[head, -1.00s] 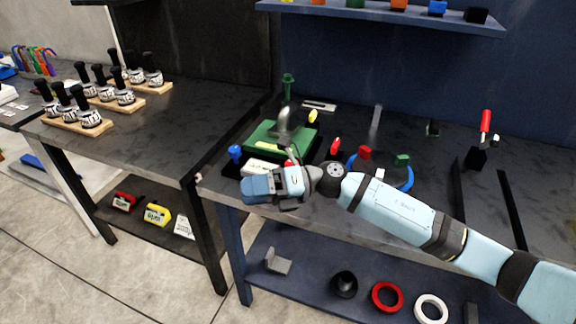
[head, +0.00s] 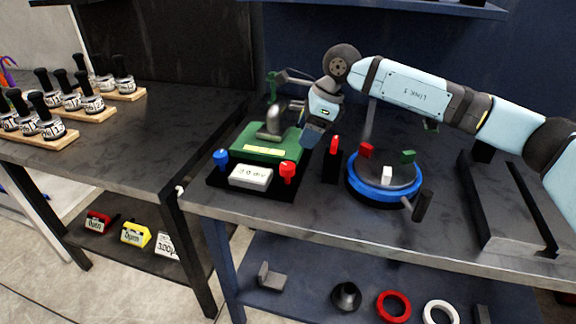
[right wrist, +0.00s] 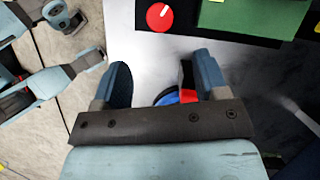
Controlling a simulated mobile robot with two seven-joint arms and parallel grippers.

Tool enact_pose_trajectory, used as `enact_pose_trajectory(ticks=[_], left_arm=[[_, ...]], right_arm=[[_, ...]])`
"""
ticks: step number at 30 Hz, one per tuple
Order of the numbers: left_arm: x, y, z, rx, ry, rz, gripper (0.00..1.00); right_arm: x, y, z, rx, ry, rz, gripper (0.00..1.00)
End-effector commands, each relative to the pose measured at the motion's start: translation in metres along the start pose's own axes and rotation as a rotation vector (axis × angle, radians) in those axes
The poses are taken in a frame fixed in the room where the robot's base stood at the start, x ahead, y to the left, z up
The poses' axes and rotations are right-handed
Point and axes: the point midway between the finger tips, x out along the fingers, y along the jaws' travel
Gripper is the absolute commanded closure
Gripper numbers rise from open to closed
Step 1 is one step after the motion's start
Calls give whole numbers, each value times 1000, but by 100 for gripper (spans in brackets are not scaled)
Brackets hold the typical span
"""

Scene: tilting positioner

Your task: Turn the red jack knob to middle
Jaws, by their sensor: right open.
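The red jack knob (head: 288,170) sits at the front right corner of the positioner's black base (head: 262,193). It also shows in the right wrist view as a red disc with a white pointer (right wrist: 160,17), ahead of the fingers. A white plate reading "3.0 div" (head: 250,176) lies between it and a blue knob (head: 221,158). The green platform (head: 262,143) is behind them. My right gripper (head: 314,136) is open and apart from the jack knob, above and behind it to the right. In the wrist view its fingers (right wrist: 160,82) are spread. My left gripper is not visible.
A black post with a red top (head: 334,146) stands right of the base; its red part shows by one finger in the wrist view. Right of it is a blue round fixture (head: 384,190) with a dark handle (head: 422,206). The bench's front strip is clear.

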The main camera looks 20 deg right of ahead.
Motion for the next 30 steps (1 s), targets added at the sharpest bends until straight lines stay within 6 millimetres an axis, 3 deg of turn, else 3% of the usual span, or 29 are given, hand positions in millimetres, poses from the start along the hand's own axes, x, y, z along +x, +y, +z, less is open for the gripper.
enact_pose_trajectory(ticks=[9, 15, 28, 29, 30], left_arm=[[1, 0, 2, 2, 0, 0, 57], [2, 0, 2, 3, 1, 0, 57], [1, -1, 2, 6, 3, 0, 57], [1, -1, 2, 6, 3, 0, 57], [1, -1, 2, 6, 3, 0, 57]], right_arm=[[70, 1, 1, -1, -2, 2, 33], [98, 1, 2, -1, -2, 1, 33], [109, 1, 1, -1, -3, 0, 33], [109, 1, 1, -1, -3, 0, 36], [109, 1, 1, -1, -3, 0, 45]])
